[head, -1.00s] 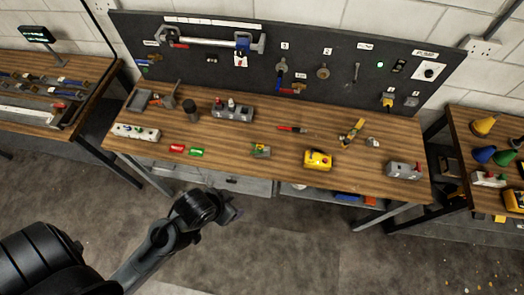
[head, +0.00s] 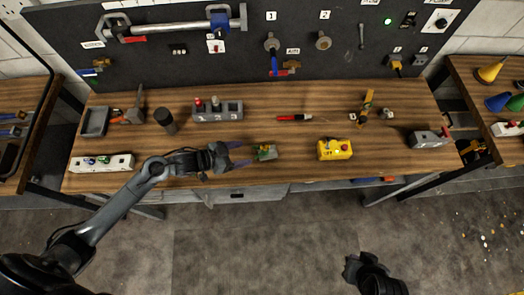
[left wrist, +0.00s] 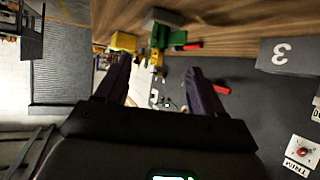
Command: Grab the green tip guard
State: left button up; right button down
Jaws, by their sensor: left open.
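A small green piece, seemingly the green tip guard (head: 264,151), sits on a grey block near the front edge of the bench. In the left wrist view the green piece (left wrist: 178,39) shows beyond my fingers, beside its grey block (left wrist: 164,17). My left gripper (head: 243,155) is open, just left of the green piece, with its purple fingers pointing at it. In the left wrist view the space between the fingers (left wrist: 157,66) is empty. My right gripper (head: 358,270) is a dark shape at the bottom, far from the bench; its jaws are not clear.
A yellow box (head: 334,149) stands right of the green piece. A grey numbered block (head: 217,110) is behind my left gripper. A red pen-like tool (head: 294,118) lies farther back. A dark pegboard (head: 180,70) closes the rear. Bench surface (head: 290,138) near the green piece is bare.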

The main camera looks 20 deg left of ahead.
aim_at(266, 148)
pick_arm(q)
jog(key=x, duration=0.4)
jog(key=shift+w+d+r, duration=0.1)
jog(key=shift+w+d, duration=0.05)
jog(key=shift+w, duration=0.25)
jog(key=shift+d+x, duration=0.2)
jog(key=shift+x, duration=3)
jog(key=shift+s, duration=0.2)
grip_shut()
